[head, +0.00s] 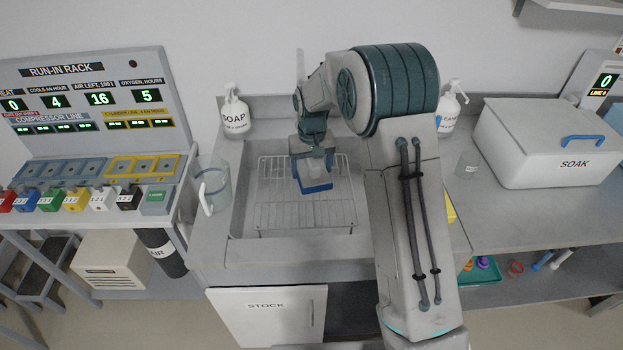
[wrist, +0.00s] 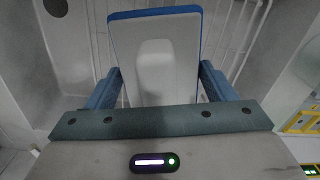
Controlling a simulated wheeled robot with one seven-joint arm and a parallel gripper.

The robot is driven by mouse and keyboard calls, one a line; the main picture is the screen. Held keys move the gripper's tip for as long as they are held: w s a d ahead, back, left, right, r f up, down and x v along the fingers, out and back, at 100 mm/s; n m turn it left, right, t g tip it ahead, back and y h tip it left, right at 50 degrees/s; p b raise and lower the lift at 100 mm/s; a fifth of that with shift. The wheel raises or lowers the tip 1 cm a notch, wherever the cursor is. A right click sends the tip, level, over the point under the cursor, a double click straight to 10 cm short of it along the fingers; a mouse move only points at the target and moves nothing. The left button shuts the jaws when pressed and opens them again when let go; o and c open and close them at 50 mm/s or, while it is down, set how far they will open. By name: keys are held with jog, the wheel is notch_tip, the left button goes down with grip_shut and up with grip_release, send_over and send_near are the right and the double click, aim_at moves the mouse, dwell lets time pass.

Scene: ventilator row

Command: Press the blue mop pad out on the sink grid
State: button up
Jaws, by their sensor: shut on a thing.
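The blue mop pad (head: 317,188) is at the sink grid (head: 275,212), in the middle of the sink. In the wrist view the pad (wrist: 198,14) shows as a blue rim around a grey plate with a pale raised grip (wrist: 155,68). My gripper (head: 313,168) is above the pad, pointing down, with its fingers (wrist: 162,88) shut on the grip from both sides. The pad's underside is hidden, so I cannot tell whether it touches the wires.
A clear jug (head: 213,187) stands left of the sink. A soap bottle (head: 234,113) is behind it, and another (head: 449,108) is behind my arm. A white SOAK box (head: 545,145) and a small clear cup (head: 467,164) are on the right counter. The grid's front is bare.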

aim_at(312, 200)
jog(key=shift+f+b, duration=1.25)
jog(key=shift+f, duration=0.4)
jog(key=shift+f, duration=0.1)
jog(key=shift+f+b, duration=1.75)
jog(key=shift+f, duration=1.1)
jog(key=shift+f+b, duration=0.4)
jog(key=shift+f, duration=0.15)
jog(key=shift+r, duration=0.1)
jog(key=shift+r+p, duration=2.05)
jog(key=shift+r, duration=1.4)
jog(key=shift+f, duration=0.15)
jog(key=shift+f+b, duration=2.05)
jog(key=shift+f, duration=0.8)
